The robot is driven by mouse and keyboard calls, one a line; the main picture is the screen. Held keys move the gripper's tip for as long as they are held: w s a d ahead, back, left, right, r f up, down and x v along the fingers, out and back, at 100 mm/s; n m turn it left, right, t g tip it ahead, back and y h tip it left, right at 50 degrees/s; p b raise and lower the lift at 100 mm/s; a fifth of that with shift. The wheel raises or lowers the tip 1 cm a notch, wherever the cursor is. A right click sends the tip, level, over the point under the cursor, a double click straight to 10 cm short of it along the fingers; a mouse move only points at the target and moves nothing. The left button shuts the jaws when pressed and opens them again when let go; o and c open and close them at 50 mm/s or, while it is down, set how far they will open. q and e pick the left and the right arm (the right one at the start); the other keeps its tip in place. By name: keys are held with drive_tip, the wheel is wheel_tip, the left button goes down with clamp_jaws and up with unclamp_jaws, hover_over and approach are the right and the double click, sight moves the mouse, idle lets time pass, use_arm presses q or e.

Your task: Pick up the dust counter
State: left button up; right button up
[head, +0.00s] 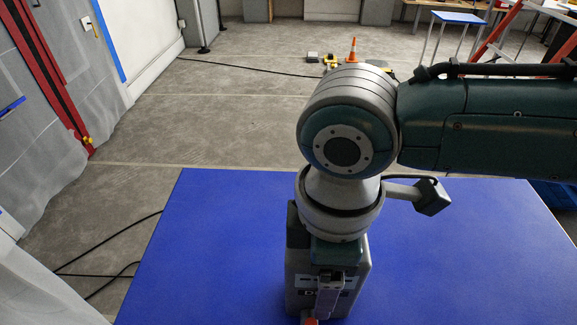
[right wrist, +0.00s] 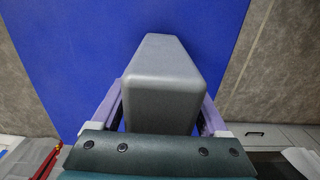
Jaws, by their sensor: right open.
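The dust counter (head: 350,278) is a grey box-shaped device on the blue table (head: 215,240), near its front in the head view. My right arm comes in from the right and bends down over it, hiding part of its top. In the right wrist view the dust counter (right wrist: 165,65) shows as a tapering grey block between the two pale purple fingers of my right gripper (right wrist: 162,92). The fingers are open, one on each side of it. Whether they touch it cannot be told. My left gripper is not in view.
The blue table is bare to the left of the dust counter. Black cables (head: 105,262) lie on the floor at left. An orange cone (head: 352,50) and small items stand on the floor behind. A red ladder (head: 497,38) and a blue-topped stool (head: 458,18) are back right.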

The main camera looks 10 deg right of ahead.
drive_tip(key=shift+f, duration=0.1)
clamp_jaws()
idle(0.6)
